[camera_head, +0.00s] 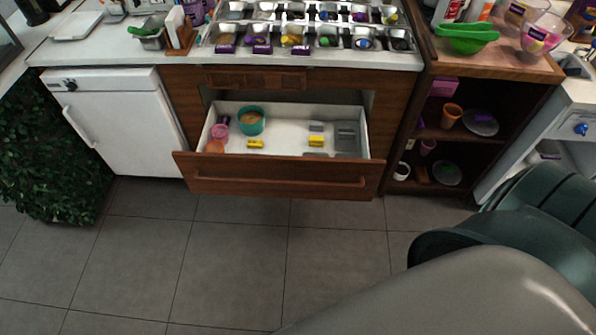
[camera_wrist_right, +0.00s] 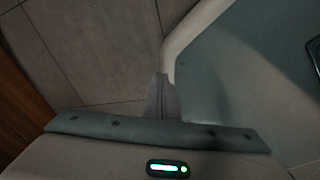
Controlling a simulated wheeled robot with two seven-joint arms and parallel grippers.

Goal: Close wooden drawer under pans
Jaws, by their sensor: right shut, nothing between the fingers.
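The wooden drawer (camera_head: 275,183) is pulled open under the counter that bears the metal topping pans (camera_head: 310,38). Its brown front has a long bar handle, and its white inside shows. In the drawer are a teal bowl (camera_head: 251,121), pink and orange cups at the left, yellow blocks and grey items. My right gripper shows in the right wrist view (camera_wrist_right: 162,97), shut and empty, over the floor and apart from the drawer. In the head view my right arm fills the lower right corner and its gripper is hidden. My left gripper is in neither view.
A white fridge (camera_head: 118,122) stands left of the drawer, with a leafy hedge (camera_head: 52,150) beside it. A wooden shelf unit (camera_head: 470,125) with cups and plates stands to the right. The tiled floor (camera_head: 240,250) in front of the drawer is clear.

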